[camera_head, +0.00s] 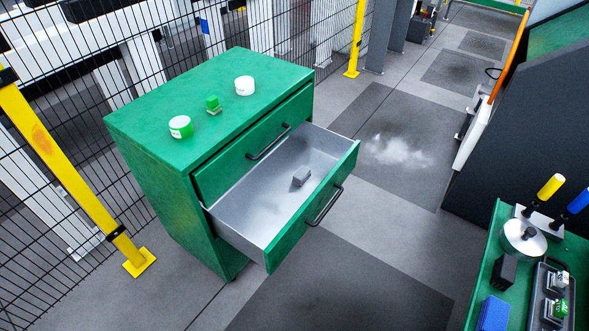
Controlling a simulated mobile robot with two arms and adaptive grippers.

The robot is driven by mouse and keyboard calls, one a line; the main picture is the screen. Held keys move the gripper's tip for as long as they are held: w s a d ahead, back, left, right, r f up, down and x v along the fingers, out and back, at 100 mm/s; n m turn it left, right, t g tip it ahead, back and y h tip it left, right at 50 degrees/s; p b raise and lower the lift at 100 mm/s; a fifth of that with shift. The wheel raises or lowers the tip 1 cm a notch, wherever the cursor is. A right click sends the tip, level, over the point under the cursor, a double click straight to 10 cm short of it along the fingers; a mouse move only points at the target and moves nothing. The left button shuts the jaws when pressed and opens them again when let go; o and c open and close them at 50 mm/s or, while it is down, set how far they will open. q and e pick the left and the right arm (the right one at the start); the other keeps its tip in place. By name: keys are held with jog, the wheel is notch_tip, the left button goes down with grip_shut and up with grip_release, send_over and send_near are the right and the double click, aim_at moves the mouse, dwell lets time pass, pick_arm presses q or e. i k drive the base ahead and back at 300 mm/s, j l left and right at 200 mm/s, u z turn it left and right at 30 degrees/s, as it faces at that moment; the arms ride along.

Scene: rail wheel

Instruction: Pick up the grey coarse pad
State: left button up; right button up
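A small dark grey block (301,177), which looks like the grey pad, lies on the floor of an open drawer (240,214). The drawer belongs to a green cabinet (150,130) and is pulled out to the right, with nothing else visible inside. The block is too small here to tell its surface texture. Neither of my grippers shows in the head view.
Two white tubs (180,126) (245,85) and a small green-topped item (212,103) stand on the cabinet. A green table (482,277) at lower right holds a dark block (503,271), a blue block (493,313) and a tray. Mesh fence is behind; floor before the drawer is clear.

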aim_at(299, 179)
jog(key=i+l+u, duration=1.2)
jog(key=l, duration=0.25)
